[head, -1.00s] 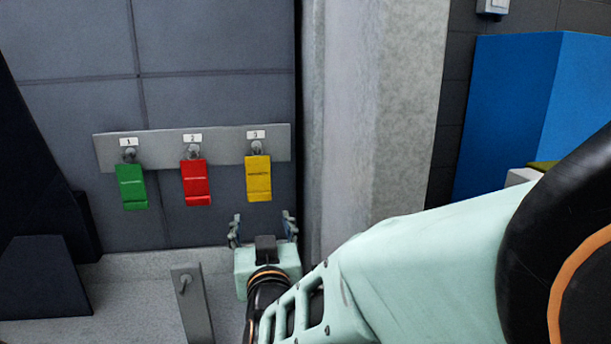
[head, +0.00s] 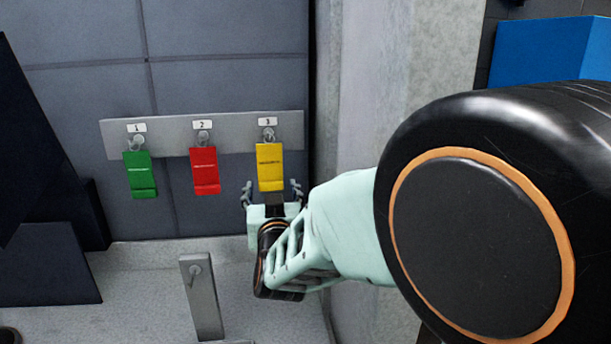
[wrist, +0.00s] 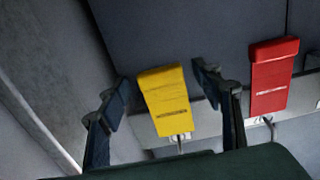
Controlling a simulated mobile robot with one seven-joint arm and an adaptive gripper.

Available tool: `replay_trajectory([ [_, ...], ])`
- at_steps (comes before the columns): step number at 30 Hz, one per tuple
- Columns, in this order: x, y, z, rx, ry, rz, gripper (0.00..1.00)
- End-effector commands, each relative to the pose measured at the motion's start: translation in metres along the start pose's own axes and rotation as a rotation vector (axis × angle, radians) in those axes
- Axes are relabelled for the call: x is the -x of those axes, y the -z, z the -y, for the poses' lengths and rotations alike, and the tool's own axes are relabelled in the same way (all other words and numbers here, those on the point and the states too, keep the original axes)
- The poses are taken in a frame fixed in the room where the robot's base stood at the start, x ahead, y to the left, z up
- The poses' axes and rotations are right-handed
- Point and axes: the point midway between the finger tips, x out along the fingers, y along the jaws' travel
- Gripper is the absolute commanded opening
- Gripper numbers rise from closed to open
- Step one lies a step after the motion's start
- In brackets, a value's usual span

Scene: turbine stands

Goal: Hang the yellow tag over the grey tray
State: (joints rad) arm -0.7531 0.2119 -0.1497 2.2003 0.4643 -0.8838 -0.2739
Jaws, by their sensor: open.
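The yellow tag (head: 269,168) hangs from the hook under label 3 on a grey wall plate (head: 172,140). My gripper (head: 271,188) is open just below and in front of the tag, with one finger to each side. In the wrist view the yellow tag (wrist: 165,98) shows between the two spread fingers of my gripper (wrist: 160,80). I cannot tell whether a finger touches it. No grey tray can be made out for certain.
A red tag (head: 205,170) hangs under label 2 and a green tag (head: 140,174) under label 1. A grey upright post (head: 204,305) with a small hook stands below. A pale column (head: 395,110) rises right of the plate.

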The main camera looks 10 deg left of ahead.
Motion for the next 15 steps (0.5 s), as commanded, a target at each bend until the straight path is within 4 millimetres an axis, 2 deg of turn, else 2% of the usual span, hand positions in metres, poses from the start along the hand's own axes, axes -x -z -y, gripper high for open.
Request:
replay_trajectory([
  [5, -0.0098, -0.0008, 0.0001, 0.000, 0.000, 0.001, 0.59],
  [15, -0.0111, -0.0001, 0.0004, 0.001, 0.001, 0.001, 0.59],
])
